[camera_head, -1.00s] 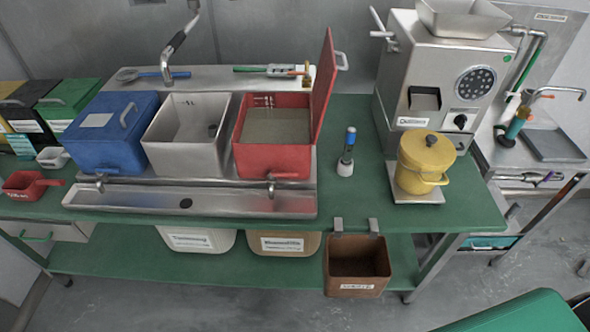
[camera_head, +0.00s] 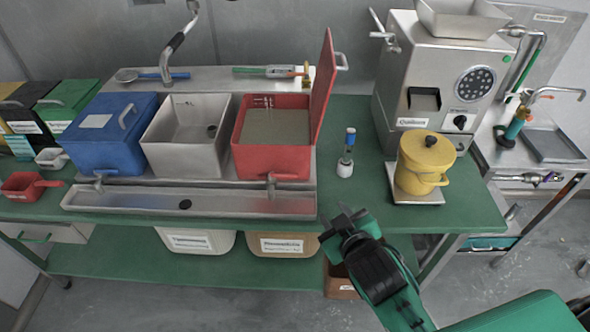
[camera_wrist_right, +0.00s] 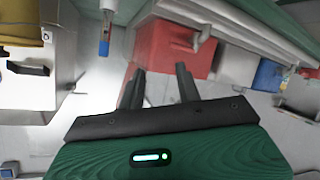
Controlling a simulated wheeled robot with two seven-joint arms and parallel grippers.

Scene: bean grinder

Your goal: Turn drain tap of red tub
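The red tub (camera_head: 272,163) stands with its lid raised, at the right end of the row of tubs, and holds greyish contents. Its metal drain tap (camera_head: 271,184) sticks out low at the front, over the trough. In the right wrist view the red tub (camera_wrist_right: 165,50) lies beyond my fingers, with the grey tap (camera_wrist_right: 204,44) at its right. My right gripper (camera_head: 345,217) is in front of the bench edge, right of and apart from the tap. Its two fingers (camera_wrist_right: 160,82) are spread with nothing between them. My left gripper is not in view.
A metal trough (camera_head: 190,203) runs below the tubs. A blue-topped tool (camera_head: 347,155) stands upright right of the red tub. A yellow pot (camera_head: 425,160) sits farther right.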

